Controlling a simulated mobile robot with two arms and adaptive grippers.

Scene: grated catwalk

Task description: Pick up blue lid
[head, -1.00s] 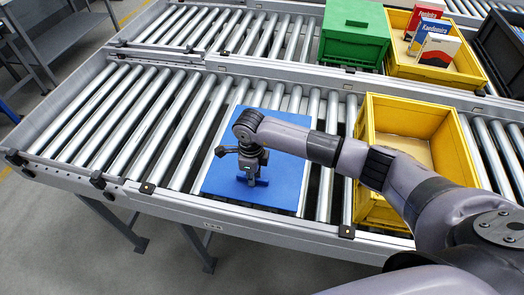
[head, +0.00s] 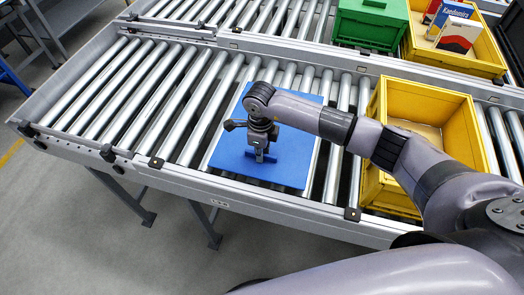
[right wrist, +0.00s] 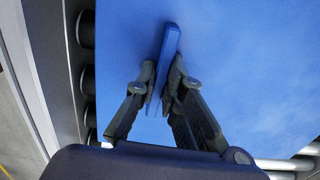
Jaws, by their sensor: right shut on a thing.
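The blue lid (head: 290,160) is a flat square plate with a raised handle in its middle. It lies on the near roller conveyor, left of the open yellow crate; I cannot tell if it touches the rollers. My right gripper (head: 262,152) points down at the handle. In the right wrist view the fingers (right wrist: 163,78) are closed on either side of the upright blue handle (right wrist: 169,45), with the lid's flat top (right wrist: 245,70) around them. In the head view the wrist and fingers hide part of the handle. My left gripper is not in view.
An open yellow crate (head: 464,130) stands right of the lid, under my right arm. On the far conveyor are a green crate (head: 370,25) and a yellow crate (head: 455,58) holding boxes. The rollers (head: 130,95) left of the lid are bare.

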